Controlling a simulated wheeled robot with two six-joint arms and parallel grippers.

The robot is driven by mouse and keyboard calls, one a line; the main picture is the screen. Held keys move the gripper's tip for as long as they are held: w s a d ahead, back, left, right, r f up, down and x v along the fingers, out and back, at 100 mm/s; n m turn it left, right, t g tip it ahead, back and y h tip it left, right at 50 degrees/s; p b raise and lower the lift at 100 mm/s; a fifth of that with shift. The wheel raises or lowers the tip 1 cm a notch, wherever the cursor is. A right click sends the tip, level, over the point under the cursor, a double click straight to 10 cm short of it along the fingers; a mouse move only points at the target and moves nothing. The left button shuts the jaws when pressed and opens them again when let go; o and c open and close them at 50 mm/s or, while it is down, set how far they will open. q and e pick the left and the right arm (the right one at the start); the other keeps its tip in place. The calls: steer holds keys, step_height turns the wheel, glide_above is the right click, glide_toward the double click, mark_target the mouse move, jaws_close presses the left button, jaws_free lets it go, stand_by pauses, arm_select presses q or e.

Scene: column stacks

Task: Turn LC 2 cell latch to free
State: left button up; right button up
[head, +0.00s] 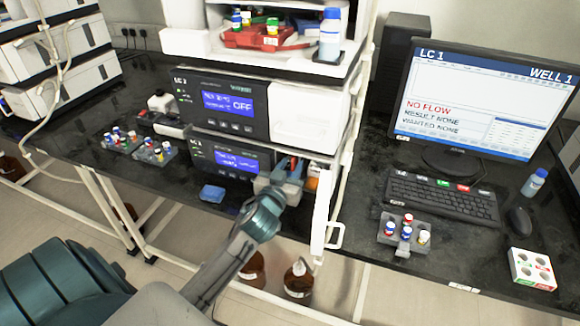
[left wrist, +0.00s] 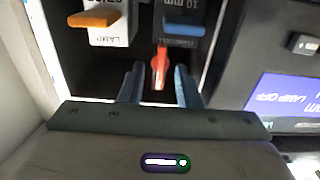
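A small red lever (left wrist: 160,66), which looks like the cell latch, points from this block toward my gripper. My left gripper (left wrist: 158,88) is at the bay, its two fingers apart on either side of the red lever's tip. I see no clear contact. In the head view my left gripper (head: 287,170) hides most of the bay. My right gripper is not in view.
A white lamp block (left wrist: 105,28) with an orange handle (left wrist: 94,19) sits beside the cell block. A white open door (head: 321,215) stands right of my gripper. The LC 1 unit (head: 222,105) is above. Vial racks (head: 119,138) stand left.

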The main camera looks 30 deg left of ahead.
arm_select(q)
steer(key=shift+c, duration=0.2)
jaws_close()
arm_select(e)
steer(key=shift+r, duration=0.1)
arm_select(q)
steer(key=m+p, duration=0.2)
steer(key=m, duration=0.2)
steer(key=m+p, duration=0.2)
steer(key=m, duration=0.2)
steer(key=shift+d+r+m, duration=0.1)
steer(key=shift+d+m, duration=0.1)
steer(key=shift+m, duration=0.2)
steer(key=m+p, duration=0.1)
steer(key=m, duration=0.2)
steer(key=m+p, duration=0.2)
steer(key=m, duration=0.1)
steer(key=m+p, duration=0.1)
steer(key=m, duration=0.2)
steer(key=shift+f, duration=0.3)
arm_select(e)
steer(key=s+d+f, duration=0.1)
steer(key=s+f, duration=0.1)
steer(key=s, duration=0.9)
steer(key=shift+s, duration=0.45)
